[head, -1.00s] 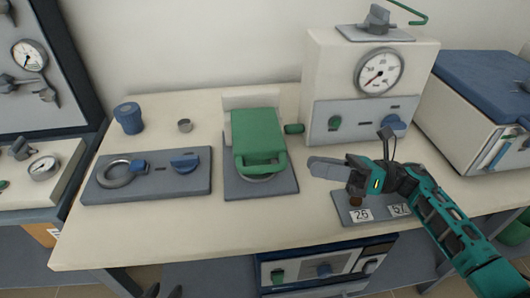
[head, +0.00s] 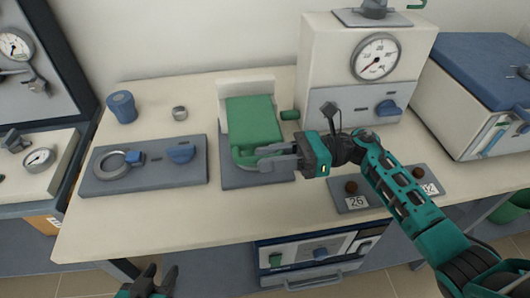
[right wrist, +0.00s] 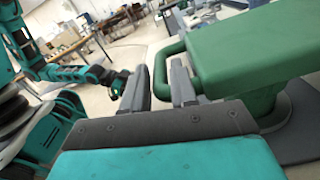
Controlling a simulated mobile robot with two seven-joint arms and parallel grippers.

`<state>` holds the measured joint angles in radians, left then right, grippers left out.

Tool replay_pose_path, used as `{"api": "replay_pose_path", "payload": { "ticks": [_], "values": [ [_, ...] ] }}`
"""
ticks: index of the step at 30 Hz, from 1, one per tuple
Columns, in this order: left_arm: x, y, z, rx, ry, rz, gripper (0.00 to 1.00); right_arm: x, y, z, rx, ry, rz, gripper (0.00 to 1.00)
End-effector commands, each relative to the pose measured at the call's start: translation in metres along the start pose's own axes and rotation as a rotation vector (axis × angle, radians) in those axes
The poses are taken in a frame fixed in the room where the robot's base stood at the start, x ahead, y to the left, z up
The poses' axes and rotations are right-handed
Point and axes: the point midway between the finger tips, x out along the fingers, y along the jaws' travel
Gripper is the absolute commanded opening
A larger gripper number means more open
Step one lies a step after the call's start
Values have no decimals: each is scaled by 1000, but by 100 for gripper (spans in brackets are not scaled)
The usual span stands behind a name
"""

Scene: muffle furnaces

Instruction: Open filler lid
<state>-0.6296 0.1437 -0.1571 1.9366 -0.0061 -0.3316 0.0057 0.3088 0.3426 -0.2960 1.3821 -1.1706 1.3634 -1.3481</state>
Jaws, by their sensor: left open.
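The green lid (head: 252,120) with a loop handle lies flat over a grey base plate (head: 230,178) in the middle of the table. It also shows large in the right wrist view (right wrist: 262,48). My right gripper (head: 262,157) is at the front of the lid, by its handle. In the right wrist view its two fingers (right wrist: 160,88) stand apart, with the green handle (right wrist: 160,66) between them; whether they touch it I cannot tell. My left gripper (head: 153,284) is open and empty at the bottom edge of the head view, below the table front.
A grey panel with a ring and blue knob (head: 145,165) lies left of the lid. A gauge box (head: 352,70) stands at the back right. A numbered plate (head: 385,192) lies front right.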

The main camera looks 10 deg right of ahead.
Motion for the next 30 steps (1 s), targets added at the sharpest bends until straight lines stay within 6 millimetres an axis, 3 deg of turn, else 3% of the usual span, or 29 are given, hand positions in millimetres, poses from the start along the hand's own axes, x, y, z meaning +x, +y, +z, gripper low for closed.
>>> {"api": "replay_pose_path", "payload": {
  "ticks": [4, 13, 22, 30],
  "values": [
    [-2, 0, -3, 0, 0, 1, 42, 11, 0, 1, 0, -1, 0, 27],
    [-2, 3, -4, 0, 1, 5, 42, 13, 0, 0, -1, 0, -1, 27],
    [0, 3, -7, 1, 7, 6, 42, 13, 0, 0, -1, 0, -1, 0],
    [0, 2, -8, 2, 10, 6, 42, 12, 0, 0, 0, -1, -1, 0]
  ]
}}
